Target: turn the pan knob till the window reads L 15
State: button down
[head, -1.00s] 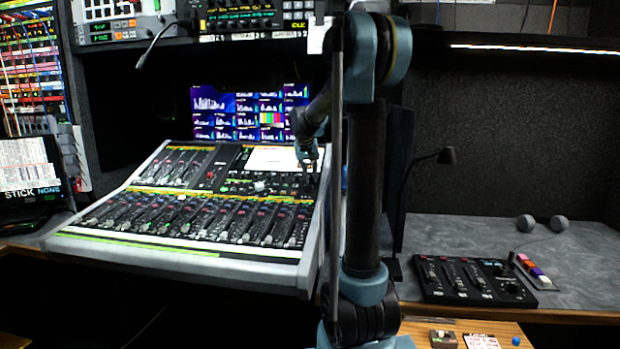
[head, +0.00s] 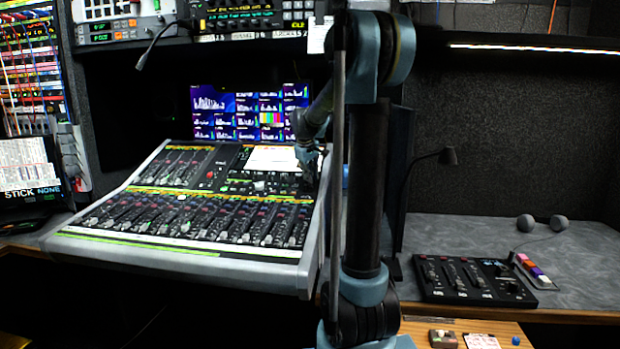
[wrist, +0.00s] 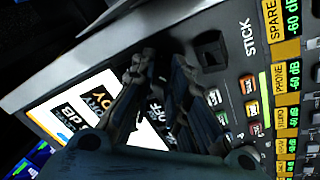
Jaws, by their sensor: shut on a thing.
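My gripper (head: 307,165) is at the upper right of the mixing desk (head: 316,235). In the wrist view my gripper (wrist: 150,68) has its fingers down at the desk's panel, shut on what I take to be the pan knob. The knob itself is hidden by the fingers. A bright white window (wrist: 82,98) lies just left of the fingers, partly covered by them. Bits of large dark text with "dB" show in it sideways, but I cannot read a pan value. The window (head: 272,158) also shows in the head view, too small to read.
A dark square control (wrist: 210,50) near the word STICK stands close to the fingers. Small coloured buttons (wrist: 248,85) and yellow channel labels lie right of them. Lit monitors (head: 235,115) stand behind the desk. A smaller control box (head: 470,280) sits on the right counter.

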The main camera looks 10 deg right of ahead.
dwell(0.4)
jog(key=c, duration=1.5)
grip_release()
jog(key=v, duration=1.2)
jog(key=shift+w, duration=0.15)
